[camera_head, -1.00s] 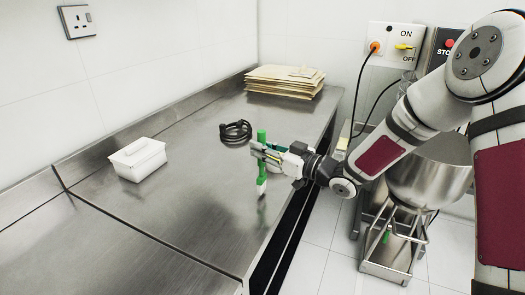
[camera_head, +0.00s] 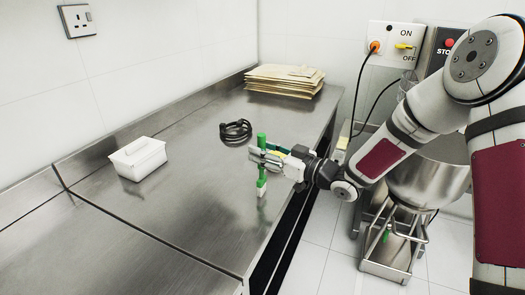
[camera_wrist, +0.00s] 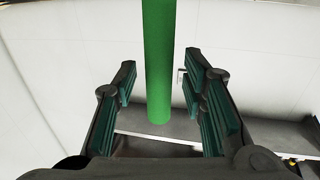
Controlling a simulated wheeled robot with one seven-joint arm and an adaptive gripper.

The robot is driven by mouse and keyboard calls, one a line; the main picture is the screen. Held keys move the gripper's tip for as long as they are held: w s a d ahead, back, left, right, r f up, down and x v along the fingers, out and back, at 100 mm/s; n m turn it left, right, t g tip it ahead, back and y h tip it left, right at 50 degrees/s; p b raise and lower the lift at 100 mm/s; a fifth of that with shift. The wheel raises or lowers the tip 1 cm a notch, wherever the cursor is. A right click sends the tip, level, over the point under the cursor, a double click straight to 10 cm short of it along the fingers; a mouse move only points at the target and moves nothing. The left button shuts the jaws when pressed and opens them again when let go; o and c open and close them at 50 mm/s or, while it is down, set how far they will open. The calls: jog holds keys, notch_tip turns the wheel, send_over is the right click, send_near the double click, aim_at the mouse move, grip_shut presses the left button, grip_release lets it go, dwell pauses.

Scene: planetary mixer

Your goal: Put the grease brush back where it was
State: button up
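The grease brush (camera_head: 262,183) has a green handle and a pale tip. In the head view it is upright, tip down, at the right part of the steel table, with its tip at or just above the surface. My gripper (camera_head: 264,156) is level around the handle from the right. In the wrist view, the green handle (camera_wrist: 159,65) runs between the two fingers of my gripper (camera_wrist: 160,98), with a visible gap on both sides. The fingers are open. They hide part of the handle in the head view.
A coiled black cable (camera_head: 236,131) lies just behind the brush. A stack of tan sheets (camera_head: 285,80) is at the back. The mixer bowl (camera_head: 428,180) stands right of the table.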

jog(key=v, duration=1.2)
jog(key=w+d+r+m+t+h, duration=0.2)
jog(key=w+d+r+m+h, duration=0.15)
jog(key=d+h, duration=0.55)
jog(key=s+d+r+m+h, duration=0.3)
jog(key=s+d+r+h, duration=0.25)
jog(key=s+h, duration=0.2)
jog(key=s+m+g+y, duration=0.1)
jog(key=s+m+g, duration=0.4)
jog(key=s, duration=2.2)
jog(key=shift+s+a+g, duration=0.15)
jog(key=shift+a+g, duration=0.15)
jog(key=shift+g, duration=0.7)
